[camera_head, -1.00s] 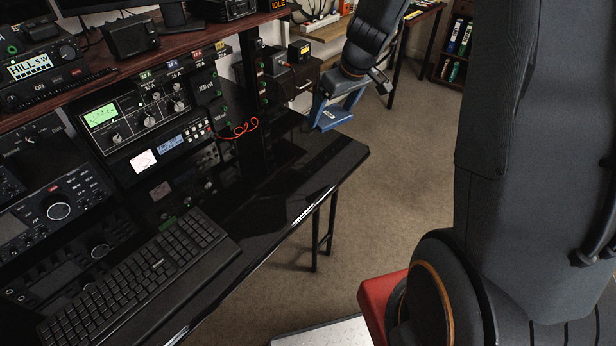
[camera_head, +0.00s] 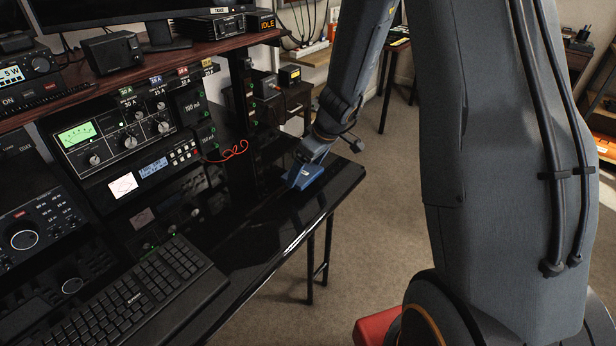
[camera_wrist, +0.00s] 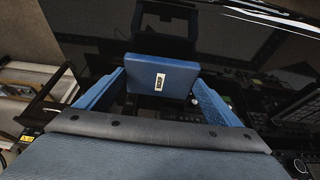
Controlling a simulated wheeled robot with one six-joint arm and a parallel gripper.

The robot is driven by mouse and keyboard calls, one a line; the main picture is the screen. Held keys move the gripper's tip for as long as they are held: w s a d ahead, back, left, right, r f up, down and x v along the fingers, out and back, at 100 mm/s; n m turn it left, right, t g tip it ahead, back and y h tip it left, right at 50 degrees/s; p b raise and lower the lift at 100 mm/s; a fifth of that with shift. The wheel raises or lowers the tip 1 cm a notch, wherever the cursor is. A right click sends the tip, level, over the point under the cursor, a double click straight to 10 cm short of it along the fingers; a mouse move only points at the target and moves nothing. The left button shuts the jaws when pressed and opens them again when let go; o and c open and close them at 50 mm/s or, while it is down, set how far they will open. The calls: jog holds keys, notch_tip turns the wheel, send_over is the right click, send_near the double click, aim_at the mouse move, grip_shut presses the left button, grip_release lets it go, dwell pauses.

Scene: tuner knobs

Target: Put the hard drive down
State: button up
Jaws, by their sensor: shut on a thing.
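The hard drive (camera_wrist: 161,77) is a flat blue box with a small white label, seen in the wrist view between the two blue fingers of my gripper (camera_wrist: 160,92). My gripper is shut on it. In the head view my gripper (camera_head: 305,172) is over the far right part of the glossy black desk (camera_head: 262,222), with the blue hard drive (camera_head: 304,178) at its tip. The drive is at or just above the desk surface; I cannot tell whether it touches.
A black keyboard (camera_head: 128,296) lies on the desk at the front left. Radio equipment (camera_head: 125,135) fills the rack on the left. A red cable (camera_head: 232,150) hangs behind the gripper. The glossy desktop around the drive is mostly clear, and its right edge is close by.

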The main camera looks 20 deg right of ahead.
aim_at(307, 174)
jog(key=shift+f, duration=1.4)
jog(key=shift+f+b, duration=0.1)
jog(key=shift+b, duration=0.2)
jog(key=o, duration=1)
jog(key=shift+r, duration=0.2)
jog(key=v, duration=1.2)
jog(key=s+a+m+g+h, duration=0.1)
jog(key=s+m, duration=0.1)
jog(key=s, duration=0.5)
jog(key=s+a+m+g+h, duration=0.1)
jog(key=s+m, duration=0.1)
jog(key=s, duration=0.5)
jog(key=s+r+m+g+p, duration=0.1)
jog(key=s+m, duration=0.2)
jog(key=s, duration=0.3)
jog(key=shift+s+a+r+h, duration=0.1)
jog(key=shift+s+a+h, duration=0.3)
